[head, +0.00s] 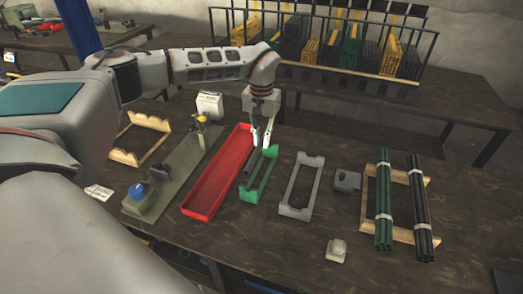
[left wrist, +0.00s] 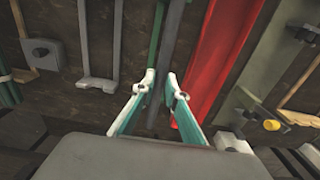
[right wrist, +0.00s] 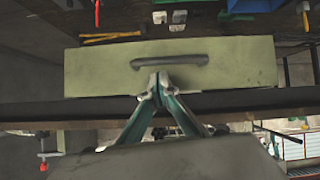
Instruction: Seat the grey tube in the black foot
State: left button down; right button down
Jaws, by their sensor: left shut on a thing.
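My left gripper (head: 267,145) reaches down between the red tray and the green cradle. It is shut on the grey tube (head: 252,166), which lies long and dark beside the green cradle. In the left wrist view the grey tube (left wrist: 176,30) runs between the fingers (left wrist: 161,92). A small black piece (head: 160,171) stands on the grey-green plate; I cannot tell for sure whether it is the black foot. My right gripper (right wrist: 160,78) shows only in the right wrist view, its fingertips together and seemingly empty.
The red tray (head: 190,211), green cradle (head: 247,194) and grey cradle (head: 284,208) stand side by side. The plate (head: 185,168) carries a blue-knobbed part. A pale green front with a handle (right wrist: 168,62) faces my right gripper.

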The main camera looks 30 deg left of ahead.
aim_at(262, 142)
pick_arm(q)
notch_tip(262, 142, up, 12)
dwell(0.4)
jog(key=shift+f, duration=0.1)
